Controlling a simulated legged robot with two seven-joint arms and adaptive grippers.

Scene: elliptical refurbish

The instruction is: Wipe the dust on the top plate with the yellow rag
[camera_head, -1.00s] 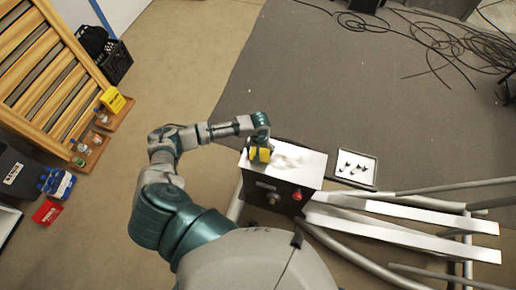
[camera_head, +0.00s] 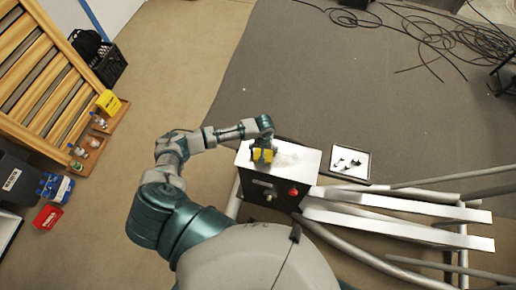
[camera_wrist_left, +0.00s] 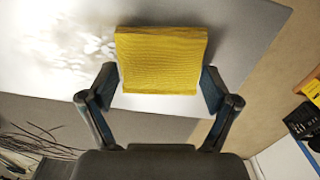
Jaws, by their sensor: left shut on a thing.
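The yellow rag (camera_wrist_left: 160,60) is a folded block held between the two fingers of my left gripper (camera_wrist_left: 155,95). In the head view the rag (camera_head: 262,155) is at the left part of the top plate (camera_head: 305,161), with my left gripper (camera_head: 263,147) above it. The top plate is the flat white top of a dark box. Pale, patchy dust (camera_wrist_left: 65,45) shows on the plate to the left of the rag in the wrist view. I cannot tell whether the rag touches the plate. My right gripper is not in view.
A tray with small dark parts (camera_head: 350,162) lies right of the box. Metal tubes and rails (camera_head: 400,215) extend right. The box front has a red button (camera_head: 293,191). Cables (camera_head: 430,40) lie at the back. A wooden rack (camera_head: 45,75) and bottles stand at the left.

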